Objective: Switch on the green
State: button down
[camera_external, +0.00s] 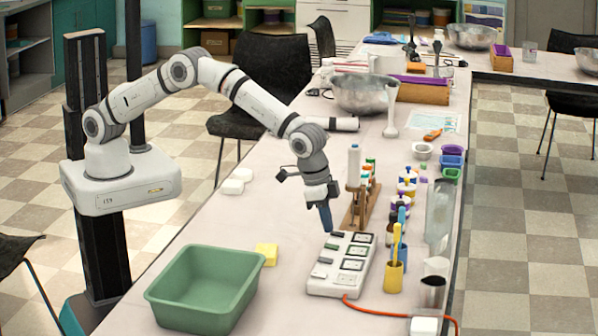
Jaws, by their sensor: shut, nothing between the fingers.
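A white power strip (341,285) lies on the table, with a column of small rocker switches on its left and dark-framed sockets on its right. One switch near the far end looks dark green (332,246); the others look dark or grey, and their on or off positions are too small to tell. My gripper (326,226) points down, shut and empty, just above the far left end of the strip. It looks close to the far switches, but I cannot tell whether it touches one.
A green basin (204,310) and yellow sponge (267,253) are left of the strip. A wooden rack (360,205) with bottles stands close behind it. A yellow cup (393,277) with brushes stands to the right. An orange cord (385,311) runs from the strip's near end.

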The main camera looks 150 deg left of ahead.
aim_at(326, 245)
jog(key=shift+s+d+f, duration=0.1)
jog(key=shift+f, duration=0.8)
jog(key=shift+s+d+f, duration=0.1)
jog(key=shift+f, duration=0.75)
jog(key=shift+s+d+f+b, duration=0.1)
jog(key=shift+f+b, duration=0.45)
jog(key=shift+r, duration=0.25)
jog(key=shift+w+a+r+p, duration=0.35)
jog(key=shift+w+a+p, duration=0.1)
jog(key=shift+w+a, duration=0.1)
